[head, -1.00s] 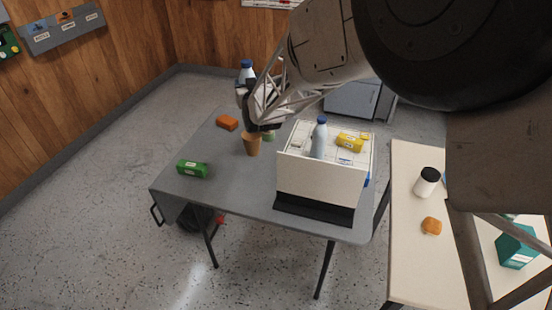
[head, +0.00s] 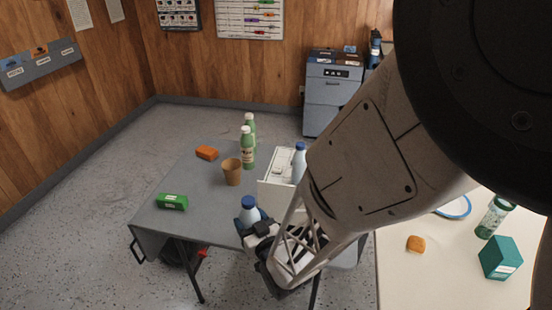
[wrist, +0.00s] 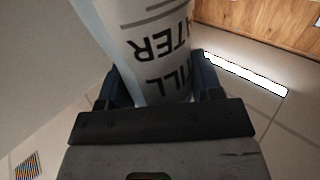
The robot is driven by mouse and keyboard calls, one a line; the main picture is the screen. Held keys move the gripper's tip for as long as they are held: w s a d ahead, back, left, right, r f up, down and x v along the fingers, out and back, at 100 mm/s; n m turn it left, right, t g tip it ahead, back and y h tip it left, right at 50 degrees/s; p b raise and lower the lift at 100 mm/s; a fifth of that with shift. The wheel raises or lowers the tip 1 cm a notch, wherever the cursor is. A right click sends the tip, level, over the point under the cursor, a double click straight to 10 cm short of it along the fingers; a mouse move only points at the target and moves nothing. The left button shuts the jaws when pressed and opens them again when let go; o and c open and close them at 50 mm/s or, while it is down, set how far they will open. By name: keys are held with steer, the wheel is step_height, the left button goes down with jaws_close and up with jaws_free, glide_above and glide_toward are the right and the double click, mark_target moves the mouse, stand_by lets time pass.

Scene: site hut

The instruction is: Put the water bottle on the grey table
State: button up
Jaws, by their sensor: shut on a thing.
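My gripper (head: 256,226) is shut on a water bottle (head: 248,212) with a blue cap. In the head view the bottle is upright in front of the near edge of the grey table (head: 205,213); whether it touches the table cannot be told. The wrist view shows the bottle (wrist: 155,45) between the fingers, with lettering including "WATER"; its ends are out of that view.
A tan cup (head: 232,173), two green bottles (head: 247,150), an orange block (head: 207,153) and a green box (head: 172,202) are on the grey table. The table's left part between cup and green box is clear. A pale table (head: 405,280) at right holds several things.

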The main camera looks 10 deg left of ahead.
steer(key=shift+s+d+f, duration=0.3)
steer(key=shift+s+d, duration=0.15)
steer(key=shift+s, duration=0.05)
steer(key=shift+s+d+f, duration=0.3)
steer(key=shift+s+d, duration=0.15)
steer(key=shift+s, duration=0.05)
steer(key=w+d+f+x, duration=0.1)
steer(key=x, duration=1.5)
steer(key=shift+d+f, duration=0.15)
steer(key=shift+f, duration=0.15)
steer(key=shift+w+f, duration=0.1)
steer(key=shift+f, duration=1.8)
steer(key=o, duration=0.9)
